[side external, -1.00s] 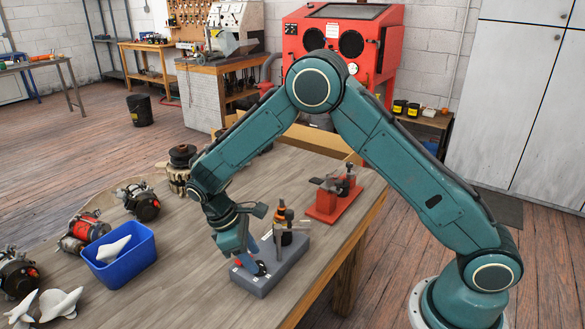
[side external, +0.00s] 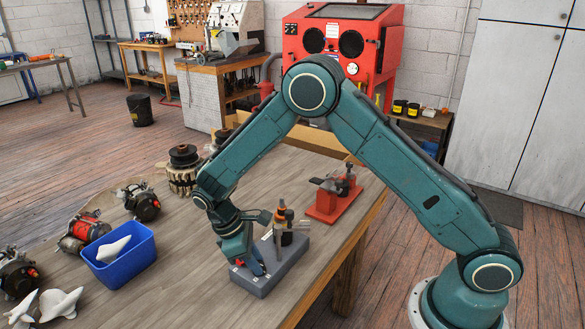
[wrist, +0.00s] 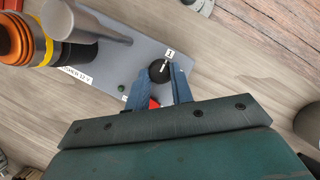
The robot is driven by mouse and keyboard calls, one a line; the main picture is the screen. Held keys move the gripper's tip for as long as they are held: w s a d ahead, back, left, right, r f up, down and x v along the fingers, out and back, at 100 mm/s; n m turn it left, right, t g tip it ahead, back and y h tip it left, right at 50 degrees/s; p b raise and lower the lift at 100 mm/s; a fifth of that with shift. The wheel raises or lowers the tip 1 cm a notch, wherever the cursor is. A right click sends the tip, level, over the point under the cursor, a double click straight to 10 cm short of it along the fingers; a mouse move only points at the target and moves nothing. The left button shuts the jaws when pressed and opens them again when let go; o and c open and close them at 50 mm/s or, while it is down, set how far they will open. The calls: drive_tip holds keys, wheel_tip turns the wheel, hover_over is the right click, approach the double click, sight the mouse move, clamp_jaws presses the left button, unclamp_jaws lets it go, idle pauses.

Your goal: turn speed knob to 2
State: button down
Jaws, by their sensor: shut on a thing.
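The speed knob (wrist: 158,70) is a small black round knob with a white pointer mark, seen in the wrist view. It sits on the grey control box (side external: 284,278), close to a label (wrist: 170,52) reading 1; the pointer lies toward that label's side. My gripper (wrist: 158,79) is shut on the knob, one blue finger on each side of it. In the side view my gripper (side external: 257,265) is low over the front left of the box and hides the knob. No 2 label is legible.
A red part (wrist: 154,103) and a small green one (wrist: 121,88) are on the box near my fingers. A tall orange-and-black tool (side external: 281,212) stands on the box's far end. A blue bin (side external: 122,276) is to the left, a red fixture (side external: 323,207) behind.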

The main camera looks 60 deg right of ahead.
drive_tip(key=shift+m, duration=0.5)
drive_tip(key=m+y, duration=0.1)
drive_tip(key=m, duration=0.3)
drive_tip(key=shift+w+d+g+y, duration=0.15)
drive_tip(key=shift+d+g+y, duration=0.05)
drive_tip(key=shift+g+y, duration=0.2)
drive_tip(key=m+y, duration=0.1)
drive_tip(key=m, duration=0.2)
drive_tip(key=m+y, duration=0.1)
drive_tip(key=m, duration=0.1)
drive_tip(key=shift+d+m, duration=0.2)
drive_tip(key=shift+m, duration=0.2)
drive_tip(key=c, duration=1.2)
unclamp_jaws()
drive_tip(key=shift+r, duration=0.1)
drive_tip(key=v, duration=1.3)
drive_tip(key=shift+d+r, duration=0.2)
drive_tip(key=shift+r, duration=0.05)
